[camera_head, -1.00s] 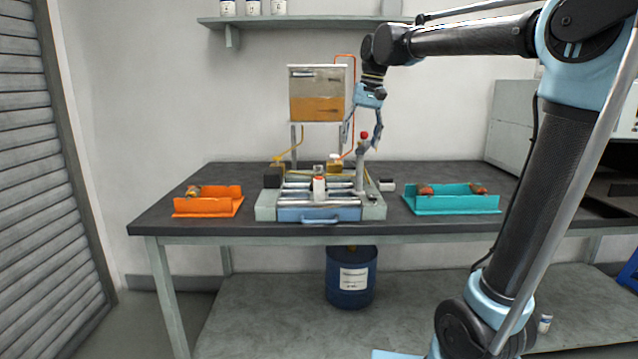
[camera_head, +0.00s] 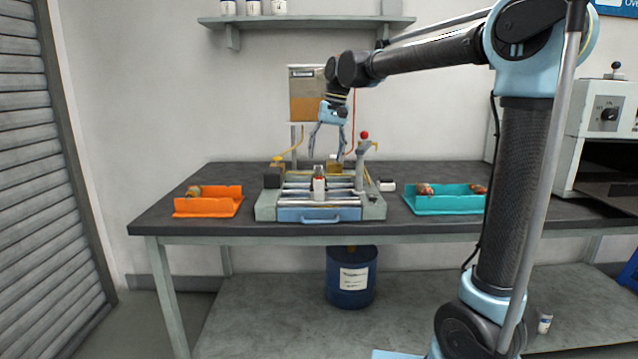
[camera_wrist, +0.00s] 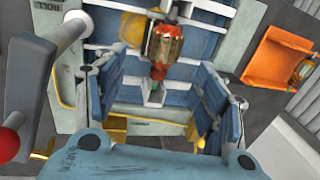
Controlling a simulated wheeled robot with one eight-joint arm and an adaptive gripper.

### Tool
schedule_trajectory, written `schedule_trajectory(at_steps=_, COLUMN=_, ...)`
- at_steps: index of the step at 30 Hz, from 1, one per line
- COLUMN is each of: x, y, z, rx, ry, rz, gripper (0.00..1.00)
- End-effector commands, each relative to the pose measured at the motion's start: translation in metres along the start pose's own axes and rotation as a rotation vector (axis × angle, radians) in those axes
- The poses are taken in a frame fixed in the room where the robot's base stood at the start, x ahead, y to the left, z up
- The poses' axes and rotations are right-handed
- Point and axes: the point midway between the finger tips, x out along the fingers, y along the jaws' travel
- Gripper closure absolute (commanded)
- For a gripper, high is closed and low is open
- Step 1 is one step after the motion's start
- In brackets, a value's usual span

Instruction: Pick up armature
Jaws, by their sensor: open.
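In the wrist view my gripper (camera_wrist: 152,88) is open and empty. The armature shows beyond the fingers, toward the top of the picture, apart from them.
An orange tray (camera_head: 208,208) with an armature is at the left; a teal tray (camera_head: 450,206) with two armatures is at the right. A red-knobbed lever (camera_head: 363,158) rises at the machine's right side. A tank (camera_head: 305,98) stands behind.

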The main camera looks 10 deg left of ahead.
Motion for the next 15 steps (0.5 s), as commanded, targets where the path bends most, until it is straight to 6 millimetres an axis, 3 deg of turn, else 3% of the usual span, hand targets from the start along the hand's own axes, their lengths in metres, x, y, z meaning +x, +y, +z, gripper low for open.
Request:
schedule_trajectory(at_steps=3, x=0.018, y=0.000, z=0.000, rx=0.000, ry=0.000, rz=0.000, gripper=0.35)
schedule_trajectory(at_steps=15, x=0.050, y=-0.003, z=0.002, rx=0.000, ry=0.000, rz=0.000, gripper=0.35)
